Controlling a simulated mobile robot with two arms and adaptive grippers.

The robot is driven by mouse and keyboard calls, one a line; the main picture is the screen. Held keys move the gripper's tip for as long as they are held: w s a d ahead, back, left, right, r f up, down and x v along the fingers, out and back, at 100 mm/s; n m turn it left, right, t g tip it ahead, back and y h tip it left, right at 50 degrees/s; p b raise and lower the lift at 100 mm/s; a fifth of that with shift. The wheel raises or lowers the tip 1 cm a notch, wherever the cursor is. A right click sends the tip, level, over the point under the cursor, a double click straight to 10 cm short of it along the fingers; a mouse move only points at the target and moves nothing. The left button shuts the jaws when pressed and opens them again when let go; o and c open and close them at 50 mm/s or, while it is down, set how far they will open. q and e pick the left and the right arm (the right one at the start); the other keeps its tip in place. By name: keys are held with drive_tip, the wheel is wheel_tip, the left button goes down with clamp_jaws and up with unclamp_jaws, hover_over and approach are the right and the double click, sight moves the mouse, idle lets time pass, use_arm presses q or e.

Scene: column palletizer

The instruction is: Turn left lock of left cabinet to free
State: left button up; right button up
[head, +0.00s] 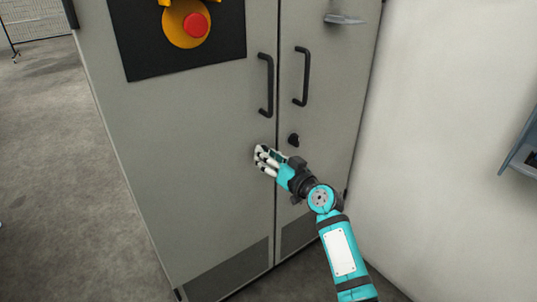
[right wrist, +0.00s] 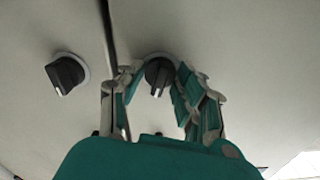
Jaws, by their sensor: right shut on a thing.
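The grey two-door cabinet (head: 190,150) fills the middle of the head view. My right gripper (head: 262,157) is at its left door, just left of the door seam. In the right wrist view, its fingers are closed around the left lock (right wrist: 157,72), a dark rotary knob with a pale ring. The knob's grip ridge looks close to upright in that view. In the head view this lock is hidden by the fingers. The other lock (head: 293,140) is free on the right door; it also shows tilted in the right wrist view (right wrist: 66,74). My left gripper is out of view.
Two black door handles (head: 266,85) (head: 301,77) stand above the locks. A red emergency button (head: 195,25) on yellow sits on a black panel at the upper left. A pale wall (head: 450,130) stands to the right; open floor (head: 60,180) lies to the left.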

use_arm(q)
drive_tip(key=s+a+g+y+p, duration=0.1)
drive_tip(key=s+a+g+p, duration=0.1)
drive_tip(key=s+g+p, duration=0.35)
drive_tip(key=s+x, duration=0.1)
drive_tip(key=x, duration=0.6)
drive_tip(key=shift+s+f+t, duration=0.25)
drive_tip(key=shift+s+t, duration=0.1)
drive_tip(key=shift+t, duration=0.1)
use_arm(e)
drive_tip(key=shift+m, duration=7.4)
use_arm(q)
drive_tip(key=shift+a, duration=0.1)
use_arm(e)
drive_tip(key=shift+r, duration=0.1)
drive_tip(key=o, duration=1.2)
drive_tip(key=shift+c, duration=0.2)
